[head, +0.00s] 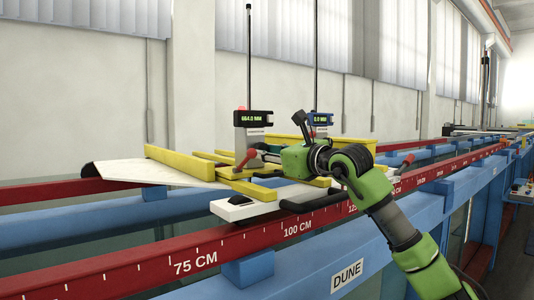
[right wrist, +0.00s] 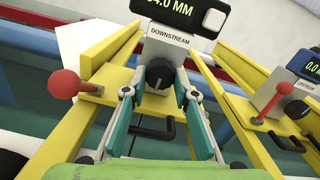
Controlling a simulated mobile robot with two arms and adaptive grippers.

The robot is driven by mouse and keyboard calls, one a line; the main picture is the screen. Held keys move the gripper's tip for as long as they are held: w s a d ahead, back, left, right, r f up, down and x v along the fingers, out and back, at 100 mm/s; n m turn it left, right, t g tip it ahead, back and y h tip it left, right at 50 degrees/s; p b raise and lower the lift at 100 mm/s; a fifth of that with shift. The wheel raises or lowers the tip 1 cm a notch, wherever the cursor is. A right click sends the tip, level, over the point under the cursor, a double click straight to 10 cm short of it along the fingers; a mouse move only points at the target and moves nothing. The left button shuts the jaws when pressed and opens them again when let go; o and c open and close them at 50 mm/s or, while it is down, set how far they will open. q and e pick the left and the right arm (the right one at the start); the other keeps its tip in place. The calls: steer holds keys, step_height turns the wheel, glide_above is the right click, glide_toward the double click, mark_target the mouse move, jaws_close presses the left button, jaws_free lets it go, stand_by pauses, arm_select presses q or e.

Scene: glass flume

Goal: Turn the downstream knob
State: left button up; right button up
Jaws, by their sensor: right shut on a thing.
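The downstream knob (right wrist: 160,74) is black and sits on the grey block labelled DOWNSTREAM (right wrist: 168,46) in the right wrist view. My right gripper (right wrist: 159,92) has its fingers on either side of the knob and is shut on it. In the head view, my right gripper (head: 268,150) reaches in from the right to the front of the downstream gauge (head: 254,118), whose green display seems to read 664.0 MM. The knob is hidden there by the gripper and arm. My left gripper is not in view.
A red-ball lever (right wrist: 64,84) stands left of the knob on the yellow frame. The upstream gauge (head: 320,118), with a blue display, stands to the right. A red scale rail (head: 230,252) and the blue flume edge run along the front. A black handle (right wrist: 150,130) lies below the knob.

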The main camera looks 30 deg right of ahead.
steer(key=shift+a+r+m+b, duration=0.1)
steer(key=shift+m+b, duration=1.7)
steer(key=shift+m, duration=2)
steer(key=o, duration=1.1)
steer(key=shift+s, duration=0.15)
